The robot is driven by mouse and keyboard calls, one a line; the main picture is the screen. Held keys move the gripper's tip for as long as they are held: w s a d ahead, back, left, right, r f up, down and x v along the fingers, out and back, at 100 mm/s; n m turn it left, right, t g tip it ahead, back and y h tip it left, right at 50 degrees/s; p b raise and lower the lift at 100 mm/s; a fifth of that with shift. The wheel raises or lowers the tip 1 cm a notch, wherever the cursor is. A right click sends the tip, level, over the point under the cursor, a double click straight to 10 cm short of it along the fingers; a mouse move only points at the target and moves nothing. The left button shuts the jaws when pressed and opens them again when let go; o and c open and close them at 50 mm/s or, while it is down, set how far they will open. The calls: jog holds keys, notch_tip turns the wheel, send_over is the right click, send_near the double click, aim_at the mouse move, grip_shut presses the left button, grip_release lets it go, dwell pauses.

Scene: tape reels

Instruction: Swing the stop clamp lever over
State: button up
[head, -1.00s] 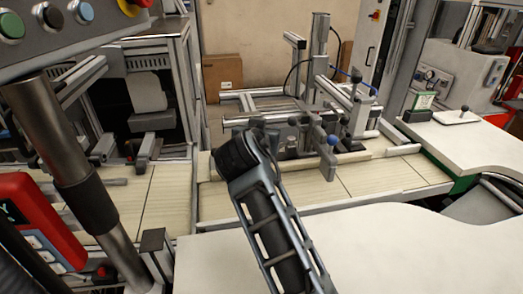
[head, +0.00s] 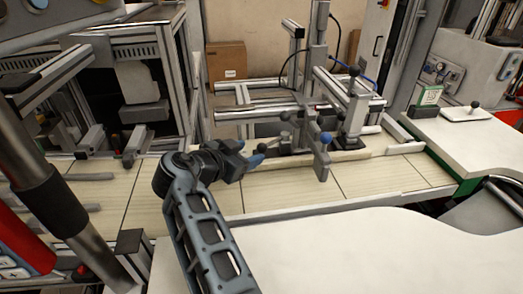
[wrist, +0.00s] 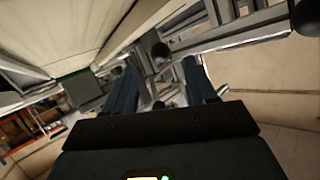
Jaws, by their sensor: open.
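My gripper (head: 260,154) is open and empty, just left of the clamp assembly on the conveyor in the head view. Its two blue-grey fingers (wrist: 160,88) stand apart in the wrist view. A lever with a dark ball knob (head: 284,116) rises just beyond the fingertips. A dark ball knob (wrist: 160,49) shows ahead of the gap between the fingers in the wrist view, apart from them; it seems to be that lever's. Which lever is the stop clamp's I cannot tell for certain. A blue ball knob (head: 326,138) sits on an upright bar to the right.
Another black knob (head: 354,70) tops a post behind the blue one. A small plate with a knobbed handle (head: 475,106) lies on the right white table. The pale conveyor (head: 285,190) is clear in front of the clamps. A metal column stands at the left.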

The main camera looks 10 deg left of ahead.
aim_at(259, 150)
jog(key=shift+b+x, duration=0.65)
jog(key=shift+x, duration=1.9)
jog(key=shift+c, duration=0.5)
grip_shut()
